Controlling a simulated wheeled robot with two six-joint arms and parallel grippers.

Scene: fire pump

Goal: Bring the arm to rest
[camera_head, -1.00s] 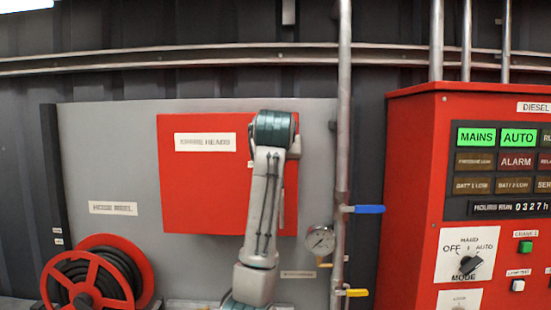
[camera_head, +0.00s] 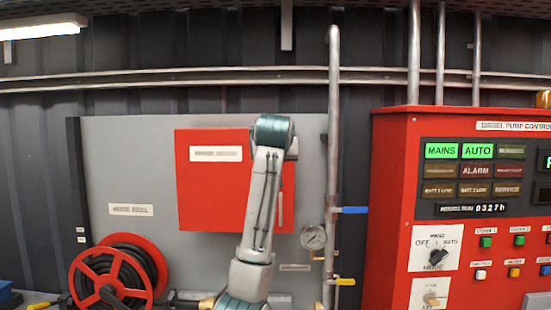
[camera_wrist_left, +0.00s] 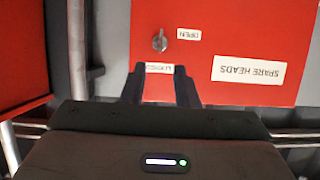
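One of my arms (camera_head: 262,205) rises from the bottom middle of the head view, bent at a teal joint at its top. It stands in front of the red spare heads cabinet (camera_head: 208,190); its gripper is hidden there. In the left wrist view, my left gripper (camera_wrist_left: 160,82) shows two dark fingers apart with nothing between them. Beyond them is the red cabinet door (camera_wrist_left: 230,18), with upside-down labels and a small latch knob (camera_wrist_left: 159,41). The fingertips overlap the door in the picture; I cannot tell the gap. My right gripper is not in view.
A vertical pipe (camera_head: 333,110) with a gauge (camera_head: 313,237), a blue lever (camera_head: 354,210) and a yellow lever (camera_head: 345,282) stands right of the arm. The red pump control panel (camera_head: 395,200) is farther right. A hose reel (camera_head: 110,275) is low left.

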